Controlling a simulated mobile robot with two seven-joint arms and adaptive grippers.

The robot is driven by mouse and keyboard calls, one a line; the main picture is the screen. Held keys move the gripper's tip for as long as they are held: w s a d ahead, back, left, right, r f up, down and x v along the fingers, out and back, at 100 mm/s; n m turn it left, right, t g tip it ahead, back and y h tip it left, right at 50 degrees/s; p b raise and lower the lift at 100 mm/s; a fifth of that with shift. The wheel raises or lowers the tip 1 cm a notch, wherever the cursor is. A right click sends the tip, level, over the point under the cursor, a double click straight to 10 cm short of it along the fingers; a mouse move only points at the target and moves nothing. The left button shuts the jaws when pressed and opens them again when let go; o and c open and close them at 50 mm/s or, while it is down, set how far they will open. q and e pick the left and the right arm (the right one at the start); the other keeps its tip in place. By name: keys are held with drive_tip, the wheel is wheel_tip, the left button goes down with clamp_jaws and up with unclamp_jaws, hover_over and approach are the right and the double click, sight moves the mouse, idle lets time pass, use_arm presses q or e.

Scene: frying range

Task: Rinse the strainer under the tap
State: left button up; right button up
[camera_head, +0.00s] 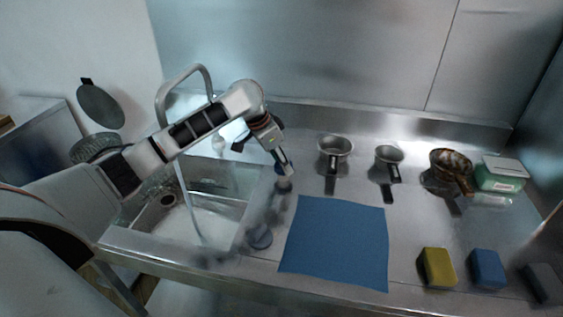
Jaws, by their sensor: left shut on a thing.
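My left gripper (285,178) is at the end of the arm that reaches across the sink. It points down over the counter, just right of the basin, and is shut on a small greyish thing. That thing is mostly hidden and too small to identify. A bowl-shaped brown, mesh-like vessel with a handle (450,160), possibly the strainer, sits at the right of the counter, apart from the gripper. The tap (184,76) arches over the sink (211,213), partly behind my arm. A thin pale line runs from it into the basin; I cannot tell if it is water. My right gripper is not in view.
Two metal pans (335,145) (389,155) stand at the back. A blue mat (337,240) lies in front. A yellow sponge (438,267), a blue sponge (487,268) and a dark block (543,283) lie front right. A green and white box (500,173) stands far right.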

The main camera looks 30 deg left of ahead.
use_arm(q)
drive_tip(key=shift+n, duration=0.3)
drive_tip(key=o, duration=1.1)
drive_tip(key=v, duration=1.2)
drive_tip(key=shift+s+d, duration=0.1)
drive_tip(key=shift+d, duration=0.05)
